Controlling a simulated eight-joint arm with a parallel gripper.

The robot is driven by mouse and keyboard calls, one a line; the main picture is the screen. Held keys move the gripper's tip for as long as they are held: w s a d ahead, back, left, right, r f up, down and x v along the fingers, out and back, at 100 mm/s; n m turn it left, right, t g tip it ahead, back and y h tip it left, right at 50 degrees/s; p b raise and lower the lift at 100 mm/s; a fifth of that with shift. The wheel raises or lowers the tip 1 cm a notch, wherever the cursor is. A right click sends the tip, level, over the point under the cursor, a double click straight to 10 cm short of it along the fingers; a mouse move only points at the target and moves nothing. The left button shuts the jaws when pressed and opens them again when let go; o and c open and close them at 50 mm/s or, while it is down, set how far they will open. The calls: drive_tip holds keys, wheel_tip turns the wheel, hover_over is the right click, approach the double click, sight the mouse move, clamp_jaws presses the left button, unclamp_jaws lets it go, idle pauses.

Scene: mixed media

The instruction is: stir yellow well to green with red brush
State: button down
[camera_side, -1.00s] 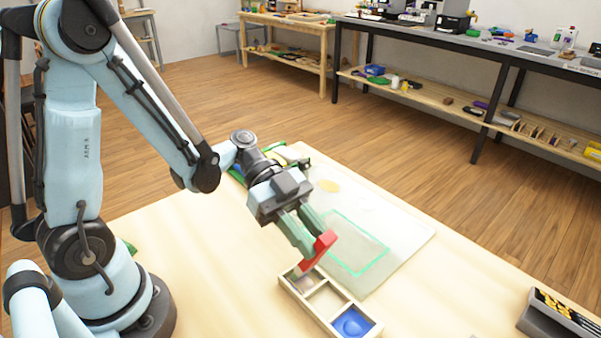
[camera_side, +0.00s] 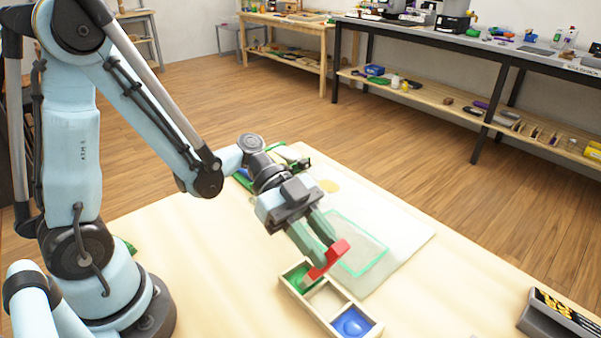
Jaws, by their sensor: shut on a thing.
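A pale wooden tray (camera_side: 306,308) with three wells lies on the table. Its far-left well (camera_side: 297,274) shows green, its middle well (camera_side: 327,299) looks pale, and its near-right well (camera_side: 352,323) holds blue with a round shape in it. No well looks yellow. My gripper (camera_side: 324,256) is shut on the red brush (camera_side: 329,260), above the far-left end of the tray. The brush is tilted, its lower end pointing down at the green well. Whether its tip touches the well floor is hard to tell. The fingers hide part of the brush.
Green items lie beyond my wrist. A dark grey box (camera_side: 545,318) stands at the right table edge. The table left of the tray is clear.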

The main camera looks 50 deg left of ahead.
drive_tip(key=shift+f, duration=0.1)
drive_tip(key=shift+a, duration=0.1)
drive_tip(key=a, duration=0.2)
drive_tip(key=shift+a, duration=0.3)
idle(0.3)
idle(0.3)
idle(0.4)
drive_tip(key=shift+d, duration=0.15)
drive_tip(key=shift+d, duration=1.3)
